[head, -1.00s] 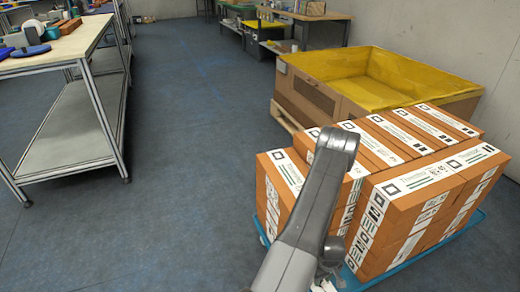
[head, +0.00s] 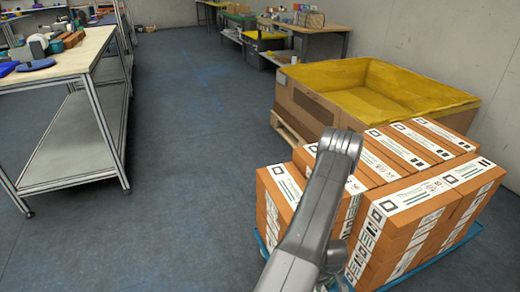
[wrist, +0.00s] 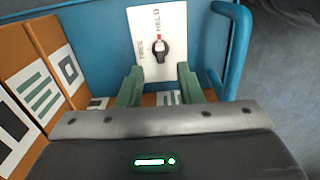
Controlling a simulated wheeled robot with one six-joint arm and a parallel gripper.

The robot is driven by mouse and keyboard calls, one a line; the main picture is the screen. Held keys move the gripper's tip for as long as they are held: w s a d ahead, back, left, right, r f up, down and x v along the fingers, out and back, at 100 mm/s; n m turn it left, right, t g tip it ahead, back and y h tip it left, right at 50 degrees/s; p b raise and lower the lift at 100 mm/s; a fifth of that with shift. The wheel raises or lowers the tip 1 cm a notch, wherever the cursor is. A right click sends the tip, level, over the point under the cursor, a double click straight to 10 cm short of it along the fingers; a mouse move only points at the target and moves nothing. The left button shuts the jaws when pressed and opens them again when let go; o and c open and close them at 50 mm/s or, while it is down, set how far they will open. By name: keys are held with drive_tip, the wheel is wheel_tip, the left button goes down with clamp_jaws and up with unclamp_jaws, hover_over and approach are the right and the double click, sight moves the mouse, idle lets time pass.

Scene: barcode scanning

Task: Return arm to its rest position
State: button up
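My arm (head: 312,205) reaches from the bottom of the head view, its bent joint in front of the stacked boxes. My gripper is hidden in the head view. In the wrist view my gripper (wrist: 159,78) has its two green fingers spread apart, with nothing held between them. Beyond the fingertips is a white plate (wrist: 143,22) with a black knob (wrist: 160,49) and the words FREE and HELD. The plate is on a blue panel (wrist: 95,45), with a blue rail at right.
Orange-brown labelled boxes (head: 425,210) stand stacked on a blue cart (head: 470,236) at right. A yellow-lined crate (head: 315,100) stands behind them. A workbench (head: 85,50) is at left, and farther tables are at the back. The floor (head: 185,150) between is clear.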

wheel_tip(320, 180, up, 7)
drive_tip(key=p, duration=0.4)
wheel_tip(320, 180, down, 14)
drive_tip(key=b, duration=0.9)
drive_tip(key=n+b, duration=0.2)
drive_tip(key=n, duration=0.2)
drive_tip(key=shift+d, duration=0.1)
drive_tip(key=n+b, duration=0.1)
drive_tip(key=n, duration=0.3)
drive_tip(key=shift+w+d+r, duration=0.1)
drive_tip(key=n+b, duration=0.1)
drive_tip(key=n, duration=0.4)
drive_tip(key=shift+w+b, duration=0.1)
drive_tip(key=shift+b, duration=0.3)
drive_tip(key=n, duration=0.4)
drive_tip(key=shift+w+r+b, duration=0.1)
drive_tip(key=shift+b, duration=0.2)
